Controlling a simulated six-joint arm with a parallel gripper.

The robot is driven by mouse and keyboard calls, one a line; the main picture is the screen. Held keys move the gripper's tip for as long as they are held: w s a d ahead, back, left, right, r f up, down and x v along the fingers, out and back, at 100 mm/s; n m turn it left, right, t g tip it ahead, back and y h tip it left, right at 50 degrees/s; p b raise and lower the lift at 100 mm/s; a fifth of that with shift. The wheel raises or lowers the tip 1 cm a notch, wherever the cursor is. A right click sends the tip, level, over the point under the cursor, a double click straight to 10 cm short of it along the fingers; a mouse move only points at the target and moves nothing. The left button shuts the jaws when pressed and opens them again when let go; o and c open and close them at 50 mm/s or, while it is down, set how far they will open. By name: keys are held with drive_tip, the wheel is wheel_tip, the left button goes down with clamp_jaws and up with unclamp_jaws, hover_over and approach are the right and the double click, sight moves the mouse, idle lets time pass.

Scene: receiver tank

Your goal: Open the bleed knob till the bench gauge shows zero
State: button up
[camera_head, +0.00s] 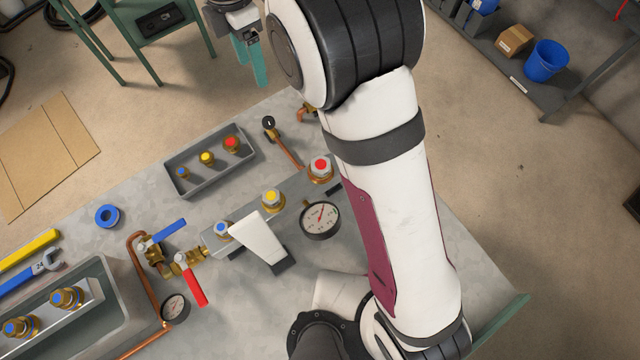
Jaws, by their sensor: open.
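A larger round gauge (320,219) with a white face and red needle lies at the middle right of the bench. A smaller gauge (174,307) sits by the copper pipe at the lower left. Neither reading is legible, and I cannot tell which is the bench gauge. A small dark round knob (268,123) stands near the bench's far edge, by a copper tube; I cannot tell whether it is the bleed knob. A brass fitting (307,114) right of it is partly hidden by my arm. My gripper (257,77), with teal fingers, is open and empty beyond the far edge, away from all of these.
A grey tray (190,192) holds blue, yellow and red capped fittings. A metal block carries matching blue (223,231), yellow (272,200) and red (320,168) caps. A white wedge (260,241), blue lever (164,234) and red lever (194,285) stand near.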

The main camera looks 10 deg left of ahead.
sight(268, 120)
idle(0.4)
drive_tip(key=f, duration=1.5)
drive_tip(key=shift+s+d+f, duration=0.25)
drive_tip(key=shift+f, duration=0.15)
clamp_jaws()
